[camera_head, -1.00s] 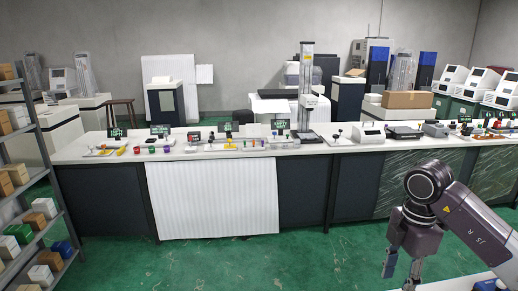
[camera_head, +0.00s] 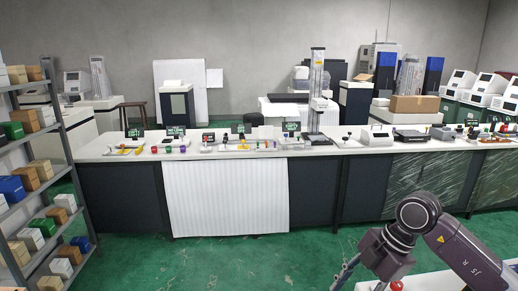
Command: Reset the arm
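My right arm (camera_head: 455,250) comes in from the lower right. It is bent at a dark round joint (camera_head: 418,212), and its forearm leads down and left to my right gripper (camera_head: 346,273). The gripper is in front of the long bench, over the green floor and near a white surface at the bottom edge. One slim finger shows, pointing down and left. The fingertips run close to or past the bottom edge, so I cannot tell how far apart they are. No object shows in it. My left gripper is not in view.
A long white-topped bench (camera_head: 345,150) with small coloured parts and instruments spans the view. A shelf rack (camera_head: 72,160) with boxes stands at left. A white surface (camera_head: 440,283) with a red-topped item (camera_head: 397,285) lies below my arm. The green floor (camera_head: 230,262) between is clear.

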